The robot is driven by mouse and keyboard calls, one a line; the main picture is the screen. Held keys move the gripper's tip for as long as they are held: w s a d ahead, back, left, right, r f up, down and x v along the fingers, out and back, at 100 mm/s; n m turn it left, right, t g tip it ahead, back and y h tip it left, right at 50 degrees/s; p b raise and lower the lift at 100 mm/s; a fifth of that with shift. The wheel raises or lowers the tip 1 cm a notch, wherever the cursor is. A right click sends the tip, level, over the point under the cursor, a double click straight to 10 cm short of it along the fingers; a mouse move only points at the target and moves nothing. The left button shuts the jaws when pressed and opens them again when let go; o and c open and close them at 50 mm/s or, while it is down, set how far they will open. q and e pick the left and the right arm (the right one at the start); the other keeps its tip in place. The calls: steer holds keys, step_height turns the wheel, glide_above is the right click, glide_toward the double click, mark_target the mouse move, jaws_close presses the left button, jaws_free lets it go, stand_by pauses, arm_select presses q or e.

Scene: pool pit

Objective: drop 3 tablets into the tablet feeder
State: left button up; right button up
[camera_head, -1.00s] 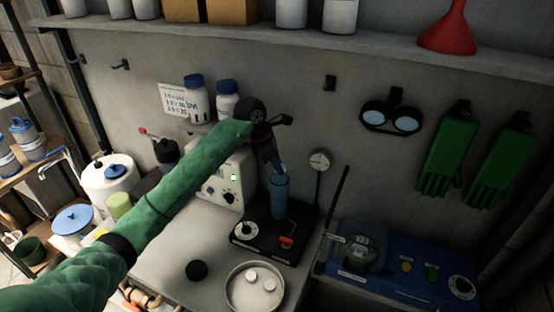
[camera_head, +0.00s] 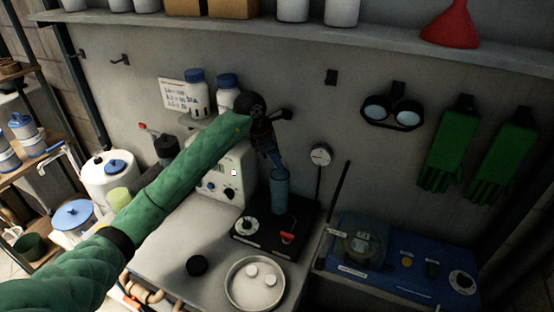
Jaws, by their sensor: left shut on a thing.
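The tablet feeder is a black base (camera_head: 262,245) with a dial, a red switch and an upright blue tube (camera_head: 280,195). My left gripper (camera_head: 279,166) points down at the tube's open top, its fingertips right at the rim. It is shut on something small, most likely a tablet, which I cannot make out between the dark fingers. Two white tablets (camera_head: 252,270) (camera_head: 270,280) lie in a round pale dish (camera_head: 236,293) in front of the feeder. My right gripper is not in view.
A pale control box (camera_head: 216,180) stands behind my left arm, left of the feeder. A blue device (camera_head: 400,262) stands at the right. A gauge on a stem (camera_head: 320,155) rises behind the feeder.

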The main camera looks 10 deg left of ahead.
arm_select(q)
steer(key=shift+f, duration=0.15)
steer(key=o, duration=1)
steer(key=shift+f, duration=0.1)
